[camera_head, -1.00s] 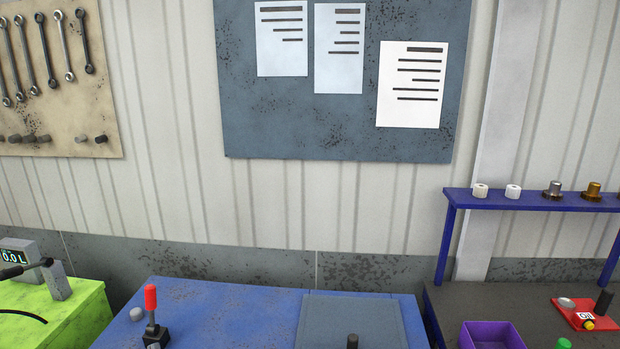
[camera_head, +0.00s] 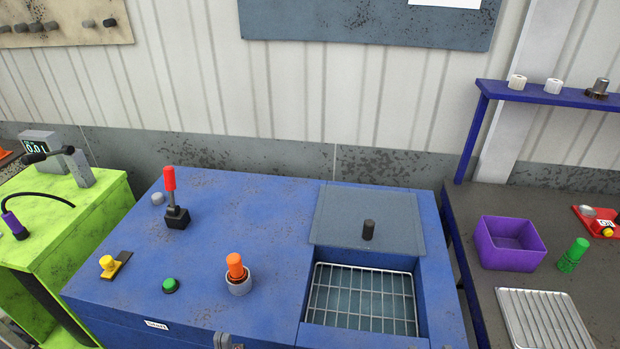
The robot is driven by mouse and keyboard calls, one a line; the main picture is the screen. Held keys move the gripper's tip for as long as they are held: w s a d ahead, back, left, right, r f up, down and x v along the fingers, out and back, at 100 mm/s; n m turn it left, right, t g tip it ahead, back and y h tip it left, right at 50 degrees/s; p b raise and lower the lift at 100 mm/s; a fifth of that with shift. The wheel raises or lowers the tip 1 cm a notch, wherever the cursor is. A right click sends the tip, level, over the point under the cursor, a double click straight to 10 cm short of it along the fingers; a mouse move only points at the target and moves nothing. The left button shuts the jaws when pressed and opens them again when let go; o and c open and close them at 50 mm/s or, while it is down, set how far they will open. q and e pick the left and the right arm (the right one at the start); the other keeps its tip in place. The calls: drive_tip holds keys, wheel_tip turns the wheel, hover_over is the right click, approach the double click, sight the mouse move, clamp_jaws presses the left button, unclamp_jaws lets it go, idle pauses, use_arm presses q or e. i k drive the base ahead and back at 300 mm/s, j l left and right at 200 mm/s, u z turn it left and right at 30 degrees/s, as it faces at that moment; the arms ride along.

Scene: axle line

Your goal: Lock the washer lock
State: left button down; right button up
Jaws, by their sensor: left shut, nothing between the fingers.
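The washer (camera_head: 215,275) is a blue cabinet in the middle of the head view. On its top is a yellow knob on a dark slotted plate (camera_head: 122,262) at the left, perhaps the lock. A red-handled lever (camera_head: 170,182) stands nearly upright on a black base behind it. An orange knob (camera_head: 235,266) sits in a grey ring. The grey lid (camera_head: 345,212) with a black knob lies behind an opening that shows a wire basket (camera_head: 361,298). My left gripper (camera_head: 226,342) barely shows at the bottom edge, shut and empty, in front of the orange knob. My right gripper is not seen.
A green button (camera_head: 170,286) sits on the washer's front left. A lime green cabinet (camera_head: 85,205) stands left. A dark table at right holds a purple bin (camera_head: 510,242), a green bottle-like item (camera_head: 573,254) and a wire rack (camera_head: 545,320). A blue shelf (camera_head: 560,97) stands behind.

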sight(111, 266)
drive_tip(key=u, duration=1.45)
drive_tip(key=i+l+u, duration=0.1)
drive_tip(key=i+u, duration=0.25)
drive_tip(key=i+l+u, duration=0.1)
drive_tip(key=u, duration=0.25)
